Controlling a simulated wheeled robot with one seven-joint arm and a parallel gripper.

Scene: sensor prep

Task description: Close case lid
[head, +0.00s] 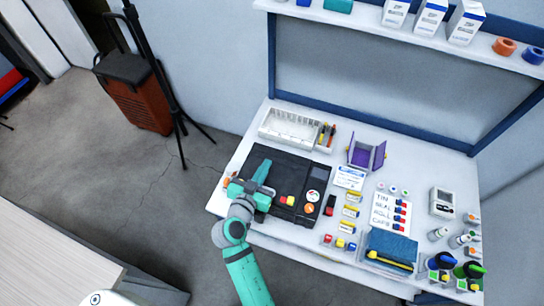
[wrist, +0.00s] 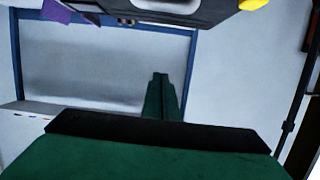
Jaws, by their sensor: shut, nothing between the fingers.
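A black case (head: 292,167) lies on the left part of the white worktable in the head view. Red and yellow blocks and round labels show on its front right part. I cannot tell how far its lid is open. My teal gripper (head: 265,165) reaches over the left part of the case and hides some of it. In the wrist view the gripper (wrist: 160,76) is shut and empty. A dark body with a grey recess, probably the case (wrist: 110,13), crosses the top there, apart from the fingertips. I cannot tell whether my gripper touches the case.
A white compartment tray (head: 268,130) stands behind the case. An open purple box (head: 364,153) stands to its right. A shelf (head: 370,18) runs above.

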